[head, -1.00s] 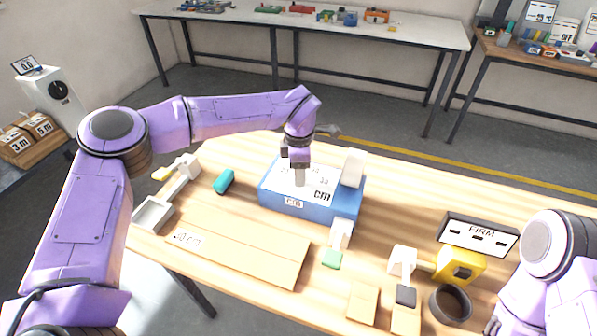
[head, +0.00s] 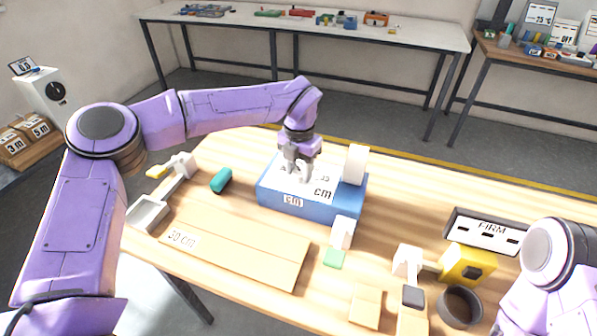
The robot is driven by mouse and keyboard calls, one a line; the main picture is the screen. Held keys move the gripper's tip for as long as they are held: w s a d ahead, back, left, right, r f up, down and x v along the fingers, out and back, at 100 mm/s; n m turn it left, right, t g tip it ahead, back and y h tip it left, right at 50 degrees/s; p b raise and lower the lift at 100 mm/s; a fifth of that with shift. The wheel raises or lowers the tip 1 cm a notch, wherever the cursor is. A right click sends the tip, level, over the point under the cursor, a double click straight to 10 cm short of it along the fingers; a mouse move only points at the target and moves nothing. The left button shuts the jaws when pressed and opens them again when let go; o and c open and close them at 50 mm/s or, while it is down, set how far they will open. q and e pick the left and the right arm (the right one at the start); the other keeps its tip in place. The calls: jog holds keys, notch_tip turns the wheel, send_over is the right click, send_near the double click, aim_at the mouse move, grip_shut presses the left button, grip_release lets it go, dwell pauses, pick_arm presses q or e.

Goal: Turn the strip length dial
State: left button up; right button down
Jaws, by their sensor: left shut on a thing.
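The blue box (head: 276,201) with a white top plate (head: 325,178) marked "cm" stands on the wooden table. It carries the strip length scale, with a number partly readable at the right of the plate. My left gripper (head: 299,177) points down onto the middle of the plate, shut on the dial there. The dial itself is mostly hidden by the fingers. A white block (head: 356,164) stands at the box's right end. My right arm (head: 545,262) shows at the lower right; its gripper is out of view.
A wooden board (head: 230,243) marked "30 cm" lies in front of the box. A teal cylinder (head: 221,180) lies left.

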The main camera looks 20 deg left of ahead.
aim_at(299, 171)
pick_arm(q)
jog(key=shift+n+b, duration=0.9)
jog(key=shift+n, duration=1)
jog(key=shift+r, duration=0.1)
jog(key=o, duration=1.1)
jog(key=shift+c, duration=0.2)
notch_tip(299, 171, up, 10)
jog(key=b, duration=0.1)
jog(key=shift+r, duration=0.25)
jog(key=shift+r, duration=0.1)
